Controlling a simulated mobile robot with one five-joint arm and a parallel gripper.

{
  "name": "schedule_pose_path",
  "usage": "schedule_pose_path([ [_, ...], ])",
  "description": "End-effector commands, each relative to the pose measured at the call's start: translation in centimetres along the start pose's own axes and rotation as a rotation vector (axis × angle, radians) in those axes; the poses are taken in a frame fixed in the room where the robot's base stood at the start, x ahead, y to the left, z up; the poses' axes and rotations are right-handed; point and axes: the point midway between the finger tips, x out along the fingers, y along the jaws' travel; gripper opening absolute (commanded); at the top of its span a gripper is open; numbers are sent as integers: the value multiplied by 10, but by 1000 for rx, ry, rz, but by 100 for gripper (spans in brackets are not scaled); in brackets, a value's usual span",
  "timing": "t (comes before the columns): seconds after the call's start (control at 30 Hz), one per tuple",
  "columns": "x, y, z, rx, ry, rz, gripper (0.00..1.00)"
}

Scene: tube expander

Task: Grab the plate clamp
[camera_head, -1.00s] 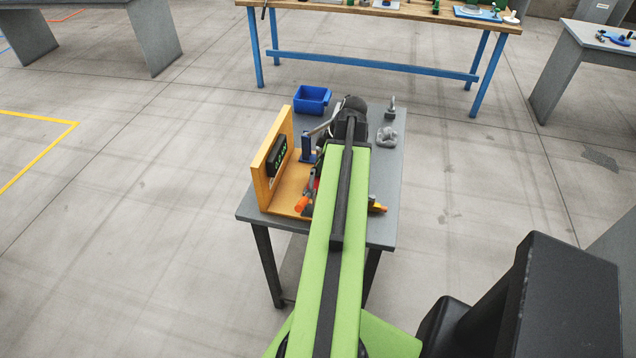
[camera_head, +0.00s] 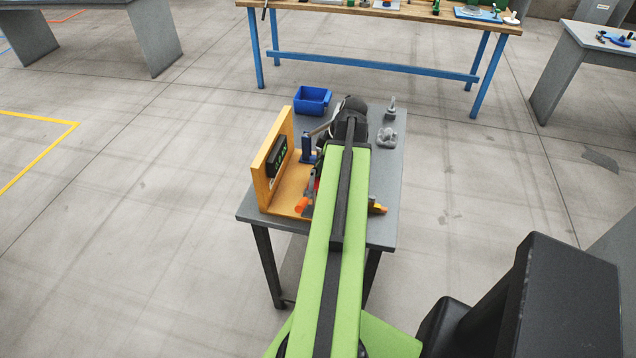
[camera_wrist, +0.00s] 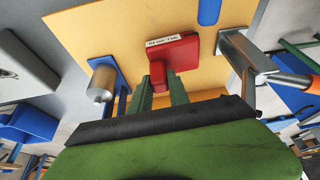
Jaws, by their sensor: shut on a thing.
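The plate clamp appears to be the red block (camera_wrist: 171,56) with a white label in the wrist view; the label's text is too small to read. It lies against a yellow-orange plate (camera_wrist: 120,26). My gripper (camera_wrist: 163,80) has its two green fingers on either side of the block's narrow red stem and is shut on it. In the head view my arm hides the gripper and most of the clamp.
The orange fixture (camera_head: 268,165) with a small display stands upright on the grey table (camera_head: 385,222). A silver cylinder (camera_wrist: 102,83) and a metal bracket (camera_wrist: 240,52) flank the clamp closely.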

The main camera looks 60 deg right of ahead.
Motion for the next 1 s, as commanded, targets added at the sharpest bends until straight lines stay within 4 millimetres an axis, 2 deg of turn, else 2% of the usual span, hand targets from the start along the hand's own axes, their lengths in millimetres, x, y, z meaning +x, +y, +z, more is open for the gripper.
schedule_pose_path([
  [0.63, -4, 0, -1, 0, 1, -1, 0],
  [0.77, -16, 0, -2, 0, 1, -1, 0],
  [1.0, -55, 0, -19, 0, 1, -1, 0],
])
